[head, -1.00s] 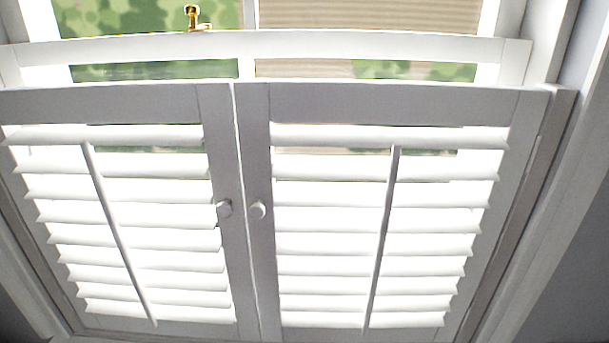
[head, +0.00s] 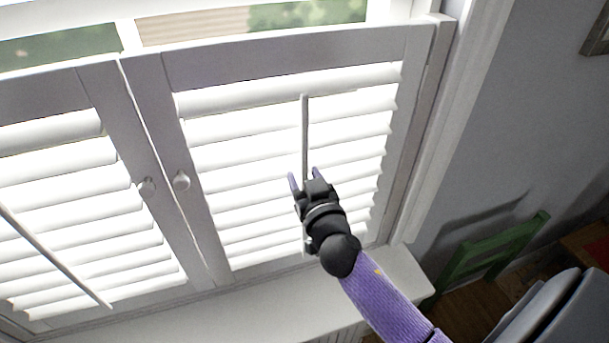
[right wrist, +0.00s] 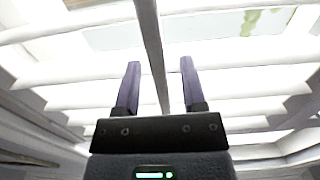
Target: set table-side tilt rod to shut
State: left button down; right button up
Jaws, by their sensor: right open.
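The right shutter panel has a thin upright tilt rod (head: 304,130) down the middle of its white slats (head: 245,122). Bright light shows between the slats, which look tilted open. My right gripper (head: 304,174) is open in front of this rod, around its middle height. In the right wrist view the rod (right wrist: 150,40) runs between the two purple fingers of the gripper (right wrist: 160,63), touching neither in the picture. I cannot tell how deep the rod sits between them. The left panel has its own tilt rod (head: 55,258). My left gripper is not in view.
Two round knobs, one left (head: 147,186) and one right (head: 181,180), sit where the panels meet. A white sill (head: 250,318) runs below. A green chair (head: 490,258) and a reddish-brown table edge (head: 590,245) are at the right, by the grey wall.

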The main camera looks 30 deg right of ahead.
aim_at(306, 165)
jog(key=shift+c, duration=0.3)
grip_shut()
notch_tip(306, 165, up, 4)
jog(key=p, duration=0.4)
jog(key=shift+r, duration=0.15)
jog(key=shift+o, duration=0.3)
grip_release()
